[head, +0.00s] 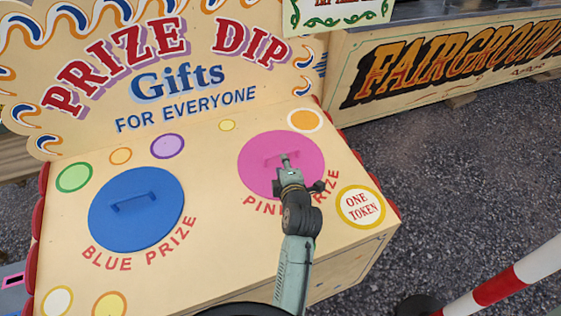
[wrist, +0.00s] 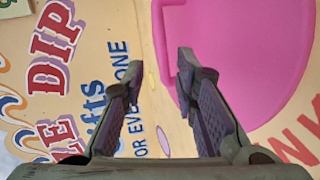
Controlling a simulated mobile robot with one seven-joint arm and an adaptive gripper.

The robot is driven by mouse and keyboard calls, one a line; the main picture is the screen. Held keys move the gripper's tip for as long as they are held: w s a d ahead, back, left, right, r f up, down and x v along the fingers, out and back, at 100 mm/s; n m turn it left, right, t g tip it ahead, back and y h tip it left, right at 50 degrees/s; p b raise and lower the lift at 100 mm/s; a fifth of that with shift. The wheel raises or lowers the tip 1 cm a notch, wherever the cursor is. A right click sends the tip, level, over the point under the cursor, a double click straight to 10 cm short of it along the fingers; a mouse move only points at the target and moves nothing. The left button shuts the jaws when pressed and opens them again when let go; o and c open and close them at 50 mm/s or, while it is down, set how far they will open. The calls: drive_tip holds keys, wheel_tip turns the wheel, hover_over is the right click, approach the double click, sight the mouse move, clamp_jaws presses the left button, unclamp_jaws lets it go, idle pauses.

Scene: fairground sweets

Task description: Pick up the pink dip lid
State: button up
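The pink dip lid (head: 257,172) is a round, flat pink disc on the right part of the cream stall top. Its small bar handle (head: 271,160) is partly hidden behind my gripper (head: 286,160). In the head view my gripper overlaps the lid, reaching from the front. In the wrist view my gripper (wrist: 160,62) is open, its two fingers apart with nothing held between them. The pink lid (wrist: 238,65) fills the upper right there, beside and beyond the right finger. Whether the fingers touch the lid or handle I cannot tell.
A blue lid (head: 135,222) with a bar handle lies to the left on the same top. The painted Prize Dip backboard (head: 165,70) rises behind both lids. A red-and-white pole (head: 505,283) stands at the lower right. Gravel lies right of the stall.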

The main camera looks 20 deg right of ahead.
sight(281, 152)
drive_tip(key=x, duration=0.3)
drive_tip(key=shift+w, duration=0.45)
drive_tip(key=shift+d+p+x, duration=0.1)
drive_tip(key=shift+p+x, duration=0.5)
drive_tip(key=shift+x, duration=0.75)
drive_tip(key=shift+d+p+x, duration=0.15)
drive_tip(key=shift+p+x, duration=0.45)
drive_tip(key=shift+x, duration=0.8)
drive_tip(key=shift+s+f, duration=0.15)
clamp_jaws()
